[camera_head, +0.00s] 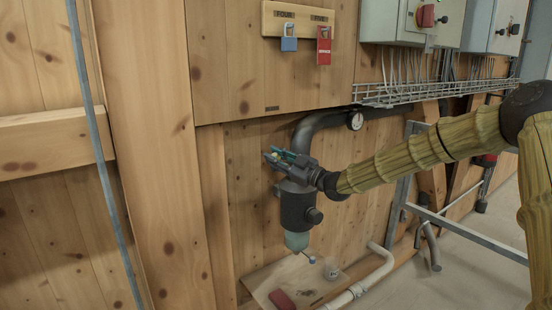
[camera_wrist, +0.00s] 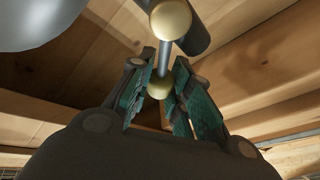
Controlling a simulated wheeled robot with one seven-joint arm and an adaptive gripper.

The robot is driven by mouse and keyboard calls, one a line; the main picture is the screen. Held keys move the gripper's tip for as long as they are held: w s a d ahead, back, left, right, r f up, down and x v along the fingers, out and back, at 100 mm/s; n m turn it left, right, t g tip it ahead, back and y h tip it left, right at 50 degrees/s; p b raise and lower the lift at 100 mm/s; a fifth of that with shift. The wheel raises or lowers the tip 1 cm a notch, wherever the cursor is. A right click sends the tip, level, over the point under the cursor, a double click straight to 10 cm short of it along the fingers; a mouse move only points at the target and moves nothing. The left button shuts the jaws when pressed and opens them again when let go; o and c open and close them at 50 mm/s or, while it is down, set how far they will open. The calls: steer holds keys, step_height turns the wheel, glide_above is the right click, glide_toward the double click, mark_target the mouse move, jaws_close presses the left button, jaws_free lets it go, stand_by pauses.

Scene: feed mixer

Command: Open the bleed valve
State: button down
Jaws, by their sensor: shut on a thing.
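A dark filter unit (camera_head: 297,205) with a pale green bowl (camera_head: 297,241) hangs from a black pipe at the wooden wall. My gripper (camera_head: 273,157) is at the upper part of this unit in the head view, reaching in from the right. In the wrist view my gripper (camera_wrist: 163,72) has its teal-padded fingers closed around a thin grey rod with a brass ball (camera_wrist: 159,87) near the pads. A larger brass ball (camera_wrist: 171,18) lies beyond, against a dark cylinder (camera_wrist: 194,35). This rod looks like the bleed valve's handle; its exact turn cannot be told.
A round gauge (camera_head: 355,121) sits on the black pipe (camera_head: 318,125). A wire cable tray (camera_head: 400,97) runs at right.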

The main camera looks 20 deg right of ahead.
steer(key=c, duration=1.5)
jaws_free()
steer(key=shift+c, duration=0.2)
steer(key=shift+s, duration=0.1)
steer(key=v, duration=1.2)
